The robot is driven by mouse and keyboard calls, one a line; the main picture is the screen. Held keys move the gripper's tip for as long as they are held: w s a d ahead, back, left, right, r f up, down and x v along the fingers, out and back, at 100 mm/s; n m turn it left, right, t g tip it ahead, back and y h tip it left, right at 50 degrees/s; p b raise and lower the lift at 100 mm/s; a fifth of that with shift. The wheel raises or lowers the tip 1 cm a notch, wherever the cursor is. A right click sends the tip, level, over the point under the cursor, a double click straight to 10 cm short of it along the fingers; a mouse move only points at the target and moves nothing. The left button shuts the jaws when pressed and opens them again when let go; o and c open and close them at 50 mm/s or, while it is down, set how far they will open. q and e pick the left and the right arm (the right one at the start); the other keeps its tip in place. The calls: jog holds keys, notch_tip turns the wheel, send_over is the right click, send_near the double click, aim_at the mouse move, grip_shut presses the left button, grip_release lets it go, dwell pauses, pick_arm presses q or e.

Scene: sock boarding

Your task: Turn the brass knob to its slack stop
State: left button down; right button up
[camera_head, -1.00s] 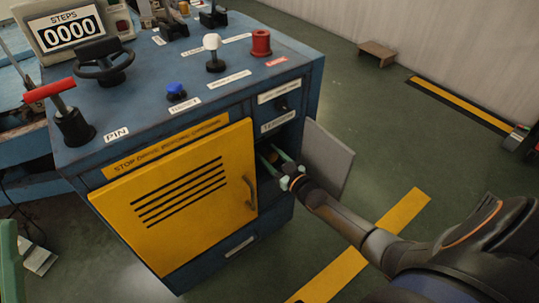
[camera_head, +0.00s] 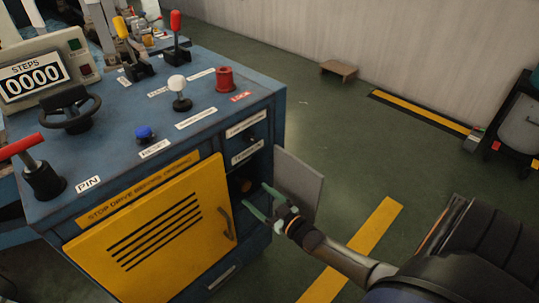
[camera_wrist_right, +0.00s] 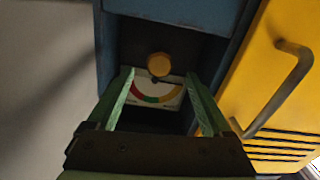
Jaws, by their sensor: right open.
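The brass knob (camera_head: 246,185) sits inside the open compartment on the right side of the blue machine. It also shows in the right wrist view (camera_wrist_right: 158,64), above a white dial (camera_wrist_right: 155,92) with red, green and yellow bands. The dial's pointer is too small to read surely. My right gripper (camera_head: 257,197) is open and empty, with its green fingers just outside the compartment mouth. In the right wrist view its fingers (camera_wrist_right: 159,75) frame the dial on both sides, with the knob between and beyond the tips, apparently untouched. My left gripper is not in view.
A grey door (camera_head: 299,185) stands open right of the compartment. Levers, a handwheel (camera_head: 70,110) and a red lock knob (camera_head: 225,79) stand on top.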

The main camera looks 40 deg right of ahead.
jog(key=s, duration=0.2)
jog(key=s+p, duration=0.1)
jog(key=s, duration=0.2)
jog(key=shift+d, duration=0.2)
